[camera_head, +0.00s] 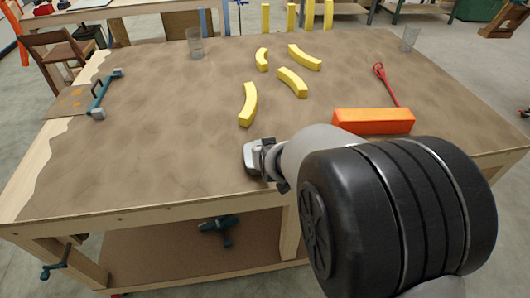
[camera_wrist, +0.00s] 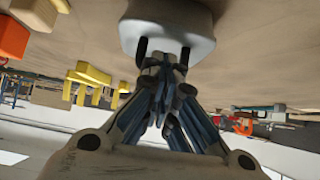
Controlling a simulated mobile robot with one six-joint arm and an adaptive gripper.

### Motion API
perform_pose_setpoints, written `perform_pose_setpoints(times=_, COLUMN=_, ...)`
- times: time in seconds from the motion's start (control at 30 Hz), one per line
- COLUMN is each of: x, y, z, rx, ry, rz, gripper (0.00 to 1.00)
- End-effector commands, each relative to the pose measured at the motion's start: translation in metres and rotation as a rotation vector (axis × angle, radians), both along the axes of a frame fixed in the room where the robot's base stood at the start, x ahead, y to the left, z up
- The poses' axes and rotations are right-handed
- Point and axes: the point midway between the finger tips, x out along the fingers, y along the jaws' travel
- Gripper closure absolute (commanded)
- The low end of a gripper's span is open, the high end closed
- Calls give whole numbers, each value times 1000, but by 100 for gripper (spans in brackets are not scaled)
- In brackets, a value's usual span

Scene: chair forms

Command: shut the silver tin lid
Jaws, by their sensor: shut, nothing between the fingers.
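The silver tin (camera_head: 251,156) stands on the brown worktable near its front edge, left of my arm in the head view. It also shows at the top middle of the wrist view (camera_wrist: 168,36), as a pale rounded body. My gripper (camera_head: 270,160) is right beside the tin, mostly hidden by my own arm in the head view. In the wrist view my gripper (camera_wrist: 164,62) is shut and empty, its fingertips at the tin's near side. Whether they touch it I cannot tell. I cannot make out the lid's angle or any gap under it.
An orange block (camera_head: 373,121) lies right of the tin, with a red tool (camera_head: 385,84) behind it. Several yellow curved pieces (camera_head: 248,104) lie farther back. Two clear glasses (camera_head: 195,44) stand toward the back. The table left of the tin is clear up to a teal-handled tool (camera_head: 103,94).

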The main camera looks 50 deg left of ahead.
Motion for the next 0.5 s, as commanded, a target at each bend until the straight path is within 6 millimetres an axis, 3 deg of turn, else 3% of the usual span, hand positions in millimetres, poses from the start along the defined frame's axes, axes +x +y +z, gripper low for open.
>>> perform_pose_setpoints(times=0.37, x=0, y=-2, z=-2, rx=-6, ry=3, rz=0, gripper=100)
perform_pose_setpoints(times=0.5, x=3, y=-1, z=10, rx=-5, ry=3, rz=-3, gripper=100)
